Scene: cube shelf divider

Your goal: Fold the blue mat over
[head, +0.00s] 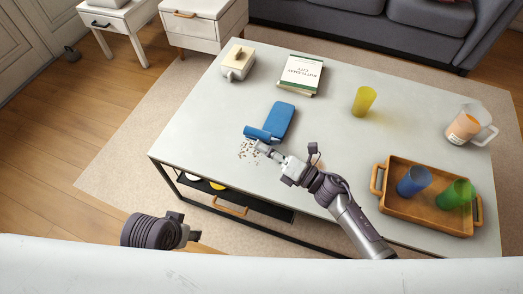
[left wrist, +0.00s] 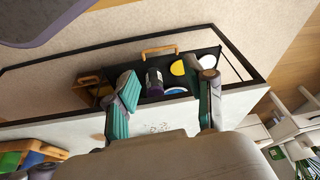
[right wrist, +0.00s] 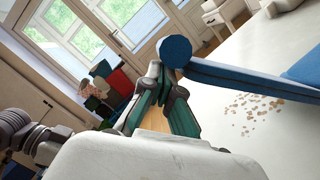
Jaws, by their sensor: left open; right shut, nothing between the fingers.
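The blue mat (head: 280,120) lies on the pale table, left of its middle. Its near end forms a separate blue bar-like part (head: 257,134) jutting left. In the right wrist view this part shows a round blue end (right wrist: 175,51) and a long raised strip (right wrist: 250,78), with flat mat (right wrist: 306,68) behind. My right gripper (head: 260,146) is shut and empty, right beside the near end; I cannot tell whether it touches. It also shows in the right wrist view (right wrist: 160,88). My left gripper (left wrist: 168,80) is open and empty, off the table's near-left side.
A wooden tray (head: 402,205) with two cups and a glass mug (head: 470,125) are far right.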

